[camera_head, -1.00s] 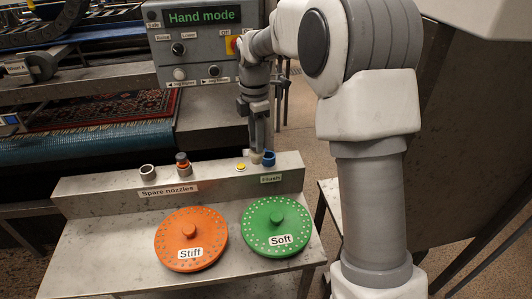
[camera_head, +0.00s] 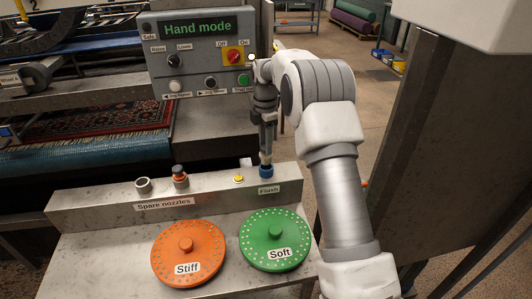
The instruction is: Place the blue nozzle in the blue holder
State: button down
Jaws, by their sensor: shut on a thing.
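The blue holder (camera_head: 266,171) stands on the ledge above the Flush label, at its right end. My gripper (camera_head: 266,152) points down directly over it, its fingertips just above the blue. It is shut on the blue nozzle, which is mostly hidden between the fingers and against the holder. I cannot tell nozzle from holder clearly, or how deep the nozzle sits. A second holder (camera_head: 180,182), orange with a dark-topped nozzle in it, and an empty grey holder (camera_head: 143,186) stand to the left, over the Spare nozzles label.
A yellow button (camera_head: 238,178) is on the ledge just left of the blue holder. The control panel (camera_head: 204,50) rises close behind my gripper. The orange Stiff disc (camera_head: 188,252) and green Soft disc (camera_head: 275,239) lie on the table in front.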

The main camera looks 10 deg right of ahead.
jog(key=shift+w+d+f, duration=0.1)
jog(key=shift+w+f, duration=0.05)
jog(key=shift+f, duration=1.95)
jog(key=shift+f, duration=0.15)
jog(key=shift+c, duration=2.3)
grip_release()
